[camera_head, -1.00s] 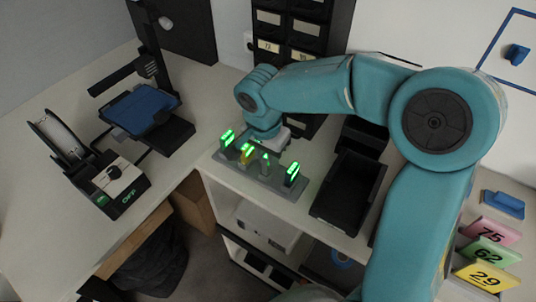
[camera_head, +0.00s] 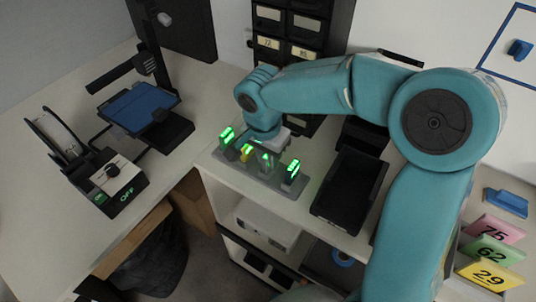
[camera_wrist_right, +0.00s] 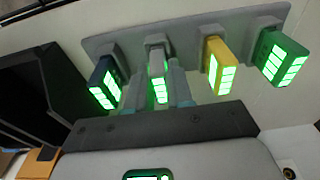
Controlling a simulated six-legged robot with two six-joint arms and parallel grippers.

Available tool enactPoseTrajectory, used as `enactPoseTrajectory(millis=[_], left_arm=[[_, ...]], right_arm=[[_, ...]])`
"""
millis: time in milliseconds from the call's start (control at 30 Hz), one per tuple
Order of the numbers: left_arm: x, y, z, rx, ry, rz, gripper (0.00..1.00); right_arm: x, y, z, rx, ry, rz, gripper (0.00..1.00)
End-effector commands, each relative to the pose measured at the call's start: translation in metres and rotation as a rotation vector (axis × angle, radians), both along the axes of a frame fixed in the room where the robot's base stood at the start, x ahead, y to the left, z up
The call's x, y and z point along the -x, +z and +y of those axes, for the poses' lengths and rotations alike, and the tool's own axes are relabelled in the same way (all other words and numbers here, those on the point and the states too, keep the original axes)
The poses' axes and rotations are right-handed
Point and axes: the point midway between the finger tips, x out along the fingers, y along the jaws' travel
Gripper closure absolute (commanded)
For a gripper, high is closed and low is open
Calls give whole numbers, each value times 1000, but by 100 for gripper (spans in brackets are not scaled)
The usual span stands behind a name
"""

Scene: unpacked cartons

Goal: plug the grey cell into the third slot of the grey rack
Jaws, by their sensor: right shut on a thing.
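The grey rack (camera_head: 250,172) lies on the white counter and also shows in the right wrist view (camera_wrist_right: 130,43). The grey cell (camera_head: 266,161) stands in its third slot from the left in the head view, between a yellow cell and a dark blue cell. In the right wrist view, the grey cell (camera_wrist_right: 158,72) meets the rack and its bars glow green. My right gripper (camera_wrist_right: 157,95) is shut on this cell; in the head view the gripper (camera_head: 268,148) is partly hidden by my arm. My left gripper is not in view.
A green cell (camera_wrist_right: 280,58), a yellow cell (camera_wrist_right: 218,65) and a dark blue cell (camera_wrist_right: 104,84) sit lit in the rack, close to the gripper. A black tray (camera_head: 348,190) stands to the right. A switch box (camera_head: 112,184) is on the left table.

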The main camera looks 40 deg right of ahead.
Motion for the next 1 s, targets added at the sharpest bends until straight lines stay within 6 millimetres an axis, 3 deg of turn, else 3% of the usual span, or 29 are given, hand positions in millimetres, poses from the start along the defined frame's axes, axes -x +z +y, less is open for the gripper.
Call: enactPoseTrajectory(millis=[33,100,467,567,1000], left_arm=[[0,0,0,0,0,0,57],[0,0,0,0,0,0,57],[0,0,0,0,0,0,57],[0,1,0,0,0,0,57],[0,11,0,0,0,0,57]], right_arm=[[0,0,0,0,0,0,69],[0,0,0,0,0,0,49],[0,6,0,0,0,-2,49],[0,20,2,0,0,-4,49],[5,130,15,-1,1,-5,49]])
